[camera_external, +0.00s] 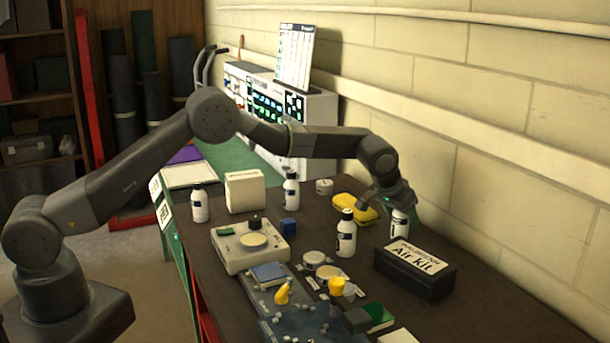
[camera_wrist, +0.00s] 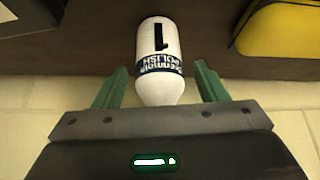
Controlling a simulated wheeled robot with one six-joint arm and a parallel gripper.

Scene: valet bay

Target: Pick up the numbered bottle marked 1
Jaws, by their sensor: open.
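The bottle marked 1 (camera_wrist: 158,50) is white with a dark label band and a black numeral; it appears upside down in the wrist view. In the external view it is the white bottle (camera_external: 399,226) under the end of my arm, near the wall. My gripper (camera_wrist: 158,72) is open, with one green finger on each side of the bottle and a visible gap on both sides. My gripper also shows in the external view (camera_external: 400,207), at the bottle's top. The bottle's cap is hidden in both views.
Other white bottles (camera_external: 346,238) (camera_external: 291,192) (camera_external: 200,206) stand on the dark bench. A yellow case (camera_external: 350,205) lies left of my gripper, and a black Air Kit box (camera_external: 414,275) stands in front. The block wall (camera_external: 500,130) is close behind.

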